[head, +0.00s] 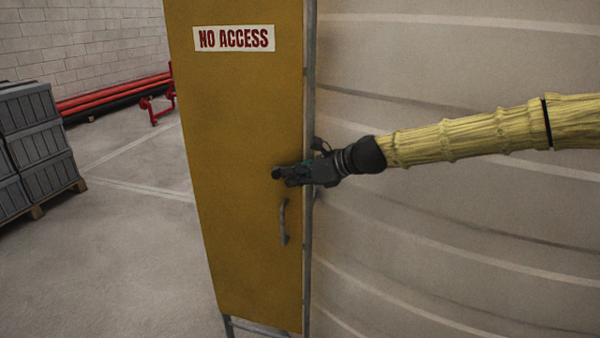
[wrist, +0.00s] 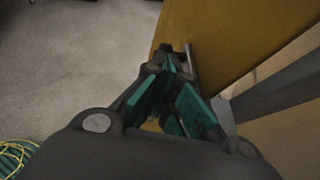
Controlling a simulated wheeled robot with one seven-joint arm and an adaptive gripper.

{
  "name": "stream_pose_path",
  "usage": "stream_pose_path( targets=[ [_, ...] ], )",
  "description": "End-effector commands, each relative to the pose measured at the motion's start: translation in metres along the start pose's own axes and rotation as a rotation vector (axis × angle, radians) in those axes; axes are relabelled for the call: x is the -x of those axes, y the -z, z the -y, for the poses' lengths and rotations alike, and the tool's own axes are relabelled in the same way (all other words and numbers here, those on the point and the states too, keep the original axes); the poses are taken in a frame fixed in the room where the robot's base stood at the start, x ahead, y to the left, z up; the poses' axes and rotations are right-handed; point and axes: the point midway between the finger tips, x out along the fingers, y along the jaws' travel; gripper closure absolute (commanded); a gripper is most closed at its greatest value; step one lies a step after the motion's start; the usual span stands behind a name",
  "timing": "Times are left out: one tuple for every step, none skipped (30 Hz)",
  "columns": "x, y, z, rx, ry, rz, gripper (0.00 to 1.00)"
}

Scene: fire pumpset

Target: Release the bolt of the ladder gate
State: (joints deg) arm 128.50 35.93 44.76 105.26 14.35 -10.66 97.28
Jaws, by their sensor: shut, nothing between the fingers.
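The ladder gate (head: 245,110) is a tall yellow panel with a NO ACCESS sign; it also shows in the wrist view (wrist: 235,30). My gripper (head: 277,174) is at the gate's right part, just above the grey handle (head: 284,225). In the wrist view, my gripper (wrist: 172,60) has its green-padded fingers drawn together at the tips, with nothing seen between them. A thin grey bar (wrist: 189,60) lies just right of the fingertips; I cannot tell whether it is the handle or part of the bolt. The bolt is not clearly visible in the head view, where my gripper covers that spot.
A grey post (head: 309,80) runs along the gate's right edge. A large ribbed, curved wall (head: 450,250) fills the right side. Grey crates on a pallet (head: 35,140) and red pipes (head: 120,92) stand at the left. The floor left of the gate is clear.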

Motion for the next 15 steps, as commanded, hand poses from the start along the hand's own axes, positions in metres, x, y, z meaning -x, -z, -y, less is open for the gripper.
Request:
stream_pose_path(
  targets=[
    [-0.0021, -0.0006, 0.0002, 0.0, 0.0, 0.0, 1.0],
    [-0.0031, -0.0007, 0.0002, 0.0, 0.001, 0.0, 1.0],
    [-0.0041, -0.0005, 0.0003, 0.0, 0.001, 0.0, 1.0],
    [-0.0048, -0.0004, 0.0003, 0.0, 0.001, 0.0, 1.0],
    [-0.0052, -0.0003, 0.0003, 0.0, 0.001, 0.0, 1.0],
    [-0.0056, -0.0002, 0.0003, 0.0, 0.001, 0.0, 1.0],
    [-0.0058, -0.0001, 0.0003, 0.0, 0.001, 0.0, 1.0],
    [-0.0059, -0.0001, 0.0003, 0.0, 0.001, 0.0, 1.0],
    [-0.0059, -0.0001, 0.0003, 0.0, 0.001, 0.0, 1.0],
    [-0.0059, -0.0001, 0.0003, 0.0, 0.001, 0.0, 1.0],
    [-0.0059, -0.0001, 0.0003, 0.0, 0.001, 0.0, 1.0],
    [-0.0058, 0.0, 0.0002, 0.0, 0.001, 0.0, 1.0],
    [-0.0058, 0.0, 0.0002, 0.0, 0.001, 0.0, 1.0],
    [-0.0058, 0.0, 0.0002, 0.0, 0.001, 0.0, 1.0],
    [-0.006, -0.0002, 0.0001, 0.0, 0.001, 0.0, 1.0]
  ],
)
